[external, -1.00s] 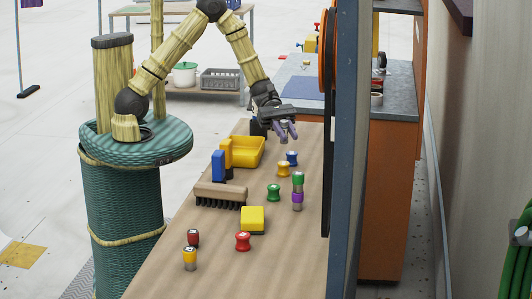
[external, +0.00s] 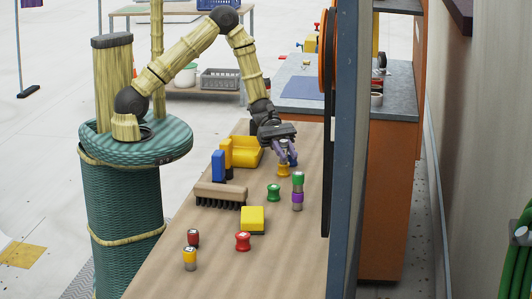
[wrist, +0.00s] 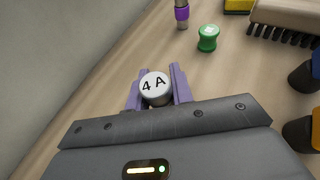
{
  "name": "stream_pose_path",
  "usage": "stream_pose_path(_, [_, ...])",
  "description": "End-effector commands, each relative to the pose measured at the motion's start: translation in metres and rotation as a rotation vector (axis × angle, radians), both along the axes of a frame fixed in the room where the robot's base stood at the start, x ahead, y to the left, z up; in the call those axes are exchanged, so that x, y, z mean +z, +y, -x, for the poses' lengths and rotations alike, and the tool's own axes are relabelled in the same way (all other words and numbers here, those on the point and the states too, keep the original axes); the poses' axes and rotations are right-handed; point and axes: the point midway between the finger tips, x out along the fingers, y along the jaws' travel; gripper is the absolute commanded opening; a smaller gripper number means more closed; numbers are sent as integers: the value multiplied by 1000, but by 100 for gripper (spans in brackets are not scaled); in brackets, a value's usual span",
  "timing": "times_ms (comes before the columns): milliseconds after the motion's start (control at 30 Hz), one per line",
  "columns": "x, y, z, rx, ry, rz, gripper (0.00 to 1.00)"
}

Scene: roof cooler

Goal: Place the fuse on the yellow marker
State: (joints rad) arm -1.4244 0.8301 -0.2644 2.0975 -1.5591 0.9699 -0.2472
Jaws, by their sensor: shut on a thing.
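The fuse (wrist: 155,87), a small cylinder with a pale top reading "4 A", stands upright between the purple fingers of my gripper (wrist: 155,88) in the wrist view. My gripper (external: 286,153) is shut on it, low over the far part of the bench in the external view. The yellow marker (external: 284,171), a small spool shape, shows directly below the fingers. I cannot tell whether the fuse touches it. In the wrist view the marker is hidden under the fuse and gripper.
A brush (external: 221,195) and yellow bin (external: 248,152) lie left. A blue-grey post (external: 347,190) rises right of the bench.

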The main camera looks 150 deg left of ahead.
Motion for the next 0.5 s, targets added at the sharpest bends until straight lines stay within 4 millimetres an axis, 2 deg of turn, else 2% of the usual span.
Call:
stream_pose_path(233, [-4, 0, 0, 0, 0, 0, 0])
stream_pose_path(267, [-3, 0, 0, 0, 0, 0, 29])
stream_pose_path(333, [-3, 0, 0, 0, 0, 1, 42])
stream_pose_path(500, [-3, 0, 0, 0, 0, 1, 44])
